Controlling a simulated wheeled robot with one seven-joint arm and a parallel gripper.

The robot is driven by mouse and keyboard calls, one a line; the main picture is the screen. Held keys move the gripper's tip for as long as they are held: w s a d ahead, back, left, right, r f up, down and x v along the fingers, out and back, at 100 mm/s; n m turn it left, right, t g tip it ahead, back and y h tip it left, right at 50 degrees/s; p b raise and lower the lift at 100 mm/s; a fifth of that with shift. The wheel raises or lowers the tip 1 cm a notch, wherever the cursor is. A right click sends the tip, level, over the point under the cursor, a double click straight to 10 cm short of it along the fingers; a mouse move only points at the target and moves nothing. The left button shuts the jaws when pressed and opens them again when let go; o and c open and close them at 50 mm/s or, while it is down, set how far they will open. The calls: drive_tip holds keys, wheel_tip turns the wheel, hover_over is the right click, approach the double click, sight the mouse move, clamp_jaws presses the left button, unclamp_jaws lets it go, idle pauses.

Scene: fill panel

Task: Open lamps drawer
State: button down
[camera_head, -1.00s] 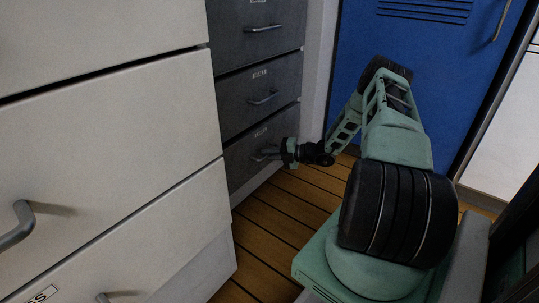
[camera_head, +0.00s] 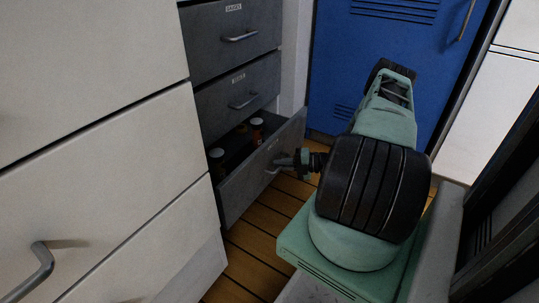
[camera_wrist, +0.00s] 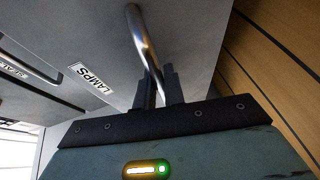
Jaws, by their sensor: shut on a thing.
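The lamps drawer (camera_head: 241,192) is the lowest drawer of the grey cabinet and is pulled well out.
Two shut grey drawers (camera_head: 237,90) are above the lamps drawer. White drawers (camera_head: 120,190) with grey handles stand at the near left. A blue locker (camera_head: 370,55) is behind my arm. Wooden floor (camera_head: 255,245) is free in front of the drawer.

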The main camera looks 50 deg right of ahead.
drive_tip(key=s+d+p, duration=0.1)
drive_tip(key=s+p, duration=0.2)
drive_tip(key=s, duration=1.2)
drive_tip(key=shift+s+d, duration=0.15)
drive_tip(key=shift+s, duration=0.15)
drive_tip(key=c, duration=1.5)
unclamp_jaws()
drive_tip(key=p+v, duration=0.3)
drive_tip(key=v, duration=1.4)
drive_tip(key=shift+d+p, duration=0.15)
drive_tip(key=shift+p, duration=0.25)
drive_tip(key=shift+s, duration=0.15)
